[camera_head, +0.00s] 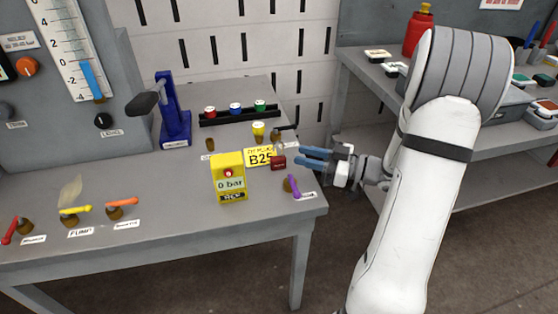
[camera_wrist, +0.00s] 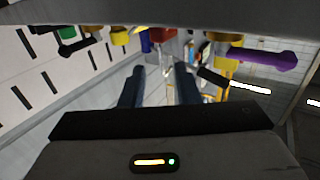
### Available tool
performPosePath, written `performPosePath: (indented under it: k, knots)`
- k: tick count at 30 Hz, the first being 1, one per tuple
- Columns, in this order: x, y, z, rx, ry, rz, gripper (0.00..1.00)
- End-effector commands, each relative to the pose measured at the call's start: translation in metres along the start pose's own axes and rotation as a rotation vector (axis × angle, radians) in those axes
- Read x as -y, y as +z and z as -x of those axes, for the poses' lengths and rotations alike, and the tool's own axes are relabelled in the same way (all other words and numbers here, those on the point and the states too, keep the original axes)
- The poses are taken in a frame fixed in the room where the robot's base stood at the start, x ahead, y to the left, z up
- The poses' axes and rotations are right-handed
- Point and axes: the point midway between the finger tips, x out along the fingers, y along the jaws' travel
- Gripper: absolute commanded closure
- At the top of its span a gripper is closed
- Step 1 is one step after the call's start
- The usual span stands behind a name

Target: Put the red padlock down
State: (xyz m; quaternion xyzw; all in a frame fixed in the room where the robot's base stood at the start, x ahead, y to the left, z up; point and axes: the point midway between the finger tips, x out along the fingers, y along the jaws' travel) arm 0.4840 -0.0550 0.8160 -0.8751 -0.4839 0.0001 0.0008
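The red padlock (camera_head: 278,162) is at the right end of the yellow B25 plate (camera_head: 259,157), near the right edge of the grey workbench. My gripper (camera_head: 299,157) is just right of it, its two blue fingers apart and pointing left. In the wrist view the red body (camera_wrist: 164,35) lies beyond the fingertips of my gripper (camera_wrist: 160,68), with a pale, thin shape like a shackle between the tips. The fingers do not look closed on it. I cannot tell whether the padlock rests on the bench.
A yellow gauge box (camera_head: 229,183) stands left of the padlock. A purple-handled valve (camera_head: 292,186) is just below my fingers, at the bench's right edge. A rack with red, blue and green padlocks (camera_head: 239,115) is behind. A second table (camera_head: 480,148) stands to the right.

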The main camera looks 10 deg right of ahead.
Motion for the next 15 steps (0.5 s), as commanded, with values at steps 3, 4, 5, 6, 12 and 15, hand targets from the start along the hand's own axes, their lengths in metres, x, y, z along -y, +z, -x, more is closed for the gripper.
performPosePath:
  k: [3,4,5,6,12,15]
  knots:
    - [0.001,-0.001,-0.014,0.001,0.001,0.001,0.71]
    - [0.001,-0.002,-0.019,0.001,0.001,0.001,0.71]
    - [0.002,-0.003,-0.024,0.0,0.001,0.002,0.71]
    - [0.002,-0.004,-0.03,0.001,0.002,0.003,0.71]
    - [0.001,-0.005,-0.049,0.001,0.007,0.001,0.71]
    - [0.001,-0.005,-0.051,0.001,0.008,0.0,0.71]
